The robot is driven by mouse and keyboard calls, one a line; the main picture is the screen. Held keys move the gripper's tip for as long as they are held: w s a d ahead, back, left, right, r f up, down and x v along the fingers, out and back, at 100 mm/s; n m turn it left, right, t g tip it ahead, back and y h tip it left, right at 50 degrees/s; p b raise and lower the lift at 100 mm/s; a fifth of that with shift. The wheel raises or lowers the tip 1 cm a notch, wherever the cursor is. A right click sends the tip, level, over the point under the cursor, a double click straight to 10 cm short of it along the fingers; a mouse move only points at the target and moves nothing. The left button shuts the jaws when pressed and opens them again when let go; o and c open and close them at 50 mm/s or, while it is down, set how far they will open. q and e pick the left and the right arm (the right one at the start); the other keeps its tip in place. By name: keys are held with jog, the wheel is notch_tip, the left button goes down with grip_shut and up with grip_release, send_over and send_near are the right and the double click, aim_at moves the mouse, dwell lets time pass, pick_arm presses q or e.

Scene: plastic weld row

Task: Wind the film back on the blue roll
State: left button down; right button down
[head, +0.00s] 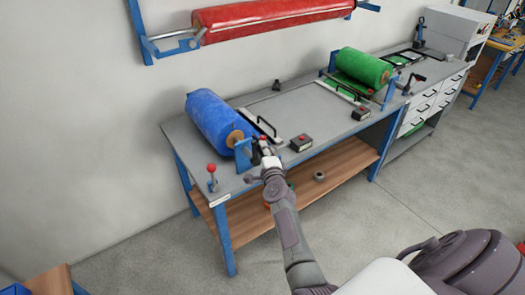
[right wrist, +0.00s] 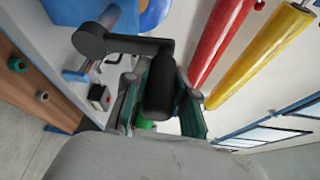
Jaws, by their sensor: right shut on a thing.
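The blue roll (head: 212,120) lies in a blue stand at the left end of the grey workbench. Its brown core end faces my right arm. A black crank (right wrist: 92,42) with a thick black handle (right wrist: 158,85) shows large in the right wrist view. My right gripper (head: 266,160) is at the stand's front end; its fingers (right wrist: 160,105) lie on both sides of the handle and are shut on it. I cannot make out a loose film edge. My left gripper is out of view.
A green roll (head: 362,66) with its own stand is at the bench's far end. A red-knobbed lever (head: 211,172) and a button box (head: 301,143) stand near the front edge. A red roll (head: 260,16) hangs on the wall. The bench middle (head: 305,108) is mostly clear.

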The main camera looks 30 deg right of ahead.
jog(key=shift+d+r, duration=0.3)
jog(key=shift+r, duration=0.1)
jog(key=c, duration=0.9)
grip_release()
jog(key=shift+s, duration=0.1)
jog(key=shift+f, duration=0.15)
jog(key=shift+a, duration=0.1)
